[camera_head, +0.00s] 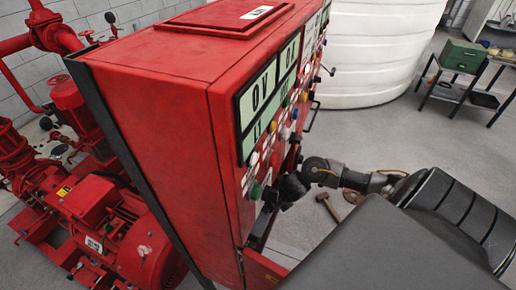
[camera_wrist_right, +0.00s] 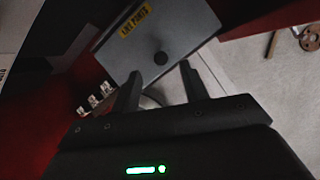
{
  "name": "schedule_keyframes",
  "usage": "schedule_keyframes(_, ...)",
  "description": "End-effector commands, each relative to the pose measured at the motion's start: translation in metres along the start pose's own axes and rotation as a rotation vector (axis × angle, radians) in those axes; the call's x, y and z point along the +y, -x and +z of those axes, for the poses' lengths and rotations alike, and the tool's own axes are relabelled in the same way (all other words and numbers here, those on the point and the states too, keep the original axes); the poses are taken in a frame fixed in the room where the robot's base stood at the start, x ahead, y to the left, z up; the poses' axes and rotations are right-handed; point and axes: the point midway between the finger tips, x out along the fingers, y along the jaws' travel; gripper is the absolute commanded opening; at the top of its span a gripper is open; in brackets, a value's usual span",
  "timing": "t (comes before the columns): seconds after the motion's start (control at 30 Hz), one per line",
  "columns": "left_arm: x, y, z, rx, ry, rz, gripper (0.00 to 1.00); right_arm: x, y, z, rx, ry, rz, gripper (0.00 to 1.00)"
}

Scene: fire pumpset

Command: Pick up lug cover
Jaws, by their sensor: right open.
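The lug cover (camera_wrist_right: 158,40), a grey plate with a yellow label and a round black knob, shows at the top middle of the right wrist view. It appears tilted in the picture. My right gripper (camera_wrist_right: 160,80) is open, its two fingers pointing toward the knob from below it in the picture. I cannot tell whether they touch the plate. Several metal lugs (camera_wrist_right: 95,100) show to the left of the fingers. In the head view my right gripper (camera_head: 272,194) is at the lower front of the red cabinet (camera_head: 150,85), and the cover is hidden. My left gripper is not in view.
Red cabinet walls flank the cover closely. A long tool (camera_head: 327,207) and a brown disc (camera_head: 352,196) lie on the floor right of the cabinet. Red pump equipment (camera_head: 120,235) stands left. A white tank (camera_head: 370,60) and a green box (camera_head: 463,56) on a stand are behind.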

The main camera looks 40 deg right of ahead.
Motion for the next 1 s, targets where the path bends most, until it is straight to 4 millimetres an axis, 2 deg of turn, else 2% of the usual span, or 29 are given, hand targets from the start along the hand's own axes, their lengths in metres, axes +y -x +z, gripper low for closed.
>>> schedule_keyframes(0.13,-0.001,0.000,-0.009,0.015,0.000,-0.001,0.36,0.001,-0.004,0.000,0.001,-0.002,0.002,0.45)
schedule_keyframes(0.47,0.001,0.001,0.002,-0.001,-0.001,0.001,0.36,-0.001,-0.048,0.000,0.000,-0.002,0.001,0.45)
schedule_keyframes(0.77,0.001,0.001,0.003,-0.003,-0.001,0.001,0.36,-0.002,-0.052,0.000,-0.001,0.001,0.000,0.45)
schedule_keyframes(1.0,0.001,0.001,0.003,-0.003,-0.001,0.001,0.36,-0.002,-0.052,0.000,-0.001,0.001,0.000,0.13)
